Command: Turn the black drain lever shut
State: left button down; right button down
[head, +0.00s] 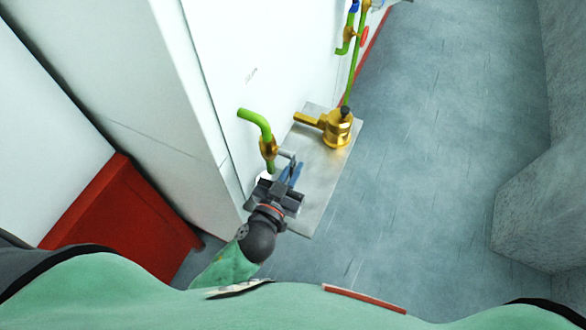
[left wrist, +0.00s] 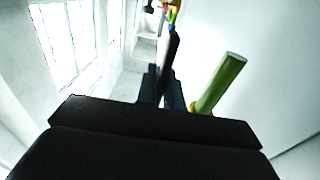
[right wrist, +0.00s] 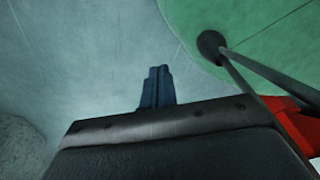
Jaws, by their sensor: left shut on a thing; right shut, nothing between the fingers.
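A green drain pipe (head: 255,120) with a brass valve body (head: 268,148) comes out of the white cabinet wall. A thin dark grey lever (head: 287,154) runs from the valve to my left gripper (head: 292,172), whose blue fingers are shut on it. The fingers cover most of the lever, so its exact angle is hard to tell. My right gripper (right wrist: 158,85) is shut and empty, over the grey floor.
A metal plate (head: 316,165) lies beside the cabinet, with a brass fitting (head: 337,127) with a handle just beyond the gripper. More green pipes (head: 354,70) rise farther back. A red block (head: 125,220) stands at the left. The floor (head: 430,150) to the right is clear up to a grey wall.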

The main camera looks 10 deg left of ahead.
pick_arm(q)
jog(key=b, duration=0.3)
jog(key=shift+w+f+t, duration=0.15)
jog(key=shift+w+t, duration=0.05)
jog(key=shift+t, duration=0.1)
jog(key=shift+w+d+t+b, duration=0.15)
jog(key=shift+t+b, duration=0.25)
jog(key=shift+b, duration=0.85)
pick_arm(e)
jog(key=w+a+r, duration=0.4)
jog(key=w+r, duration=0.1)
jog(key=w, duration=0.6)
pick_arm(q)
jog(key=t+b, duration=0.1)
jog(key=b, duration=0.3)
jog(key=shift+w+r+h, duration=0.3)
jog(key=shift+w+h, duration=0.05)
jog(key=shift+h, duration=0.05)
jog(key=shift+r, duration=0.1)
pick_arm(e)
notch_tip(320, 180, up, 11)
jog(key=w+a, duration=0.2)
jog(key=shift+w+a, duration=0.35)
jog(key=shift+a, duration=0.05)
jog(key=shift+r, duration=0.1)
pick_arm(q)
jog(key=c, duration=1.5)
grip_release()
jog(key=shift+b, duration=0.3)
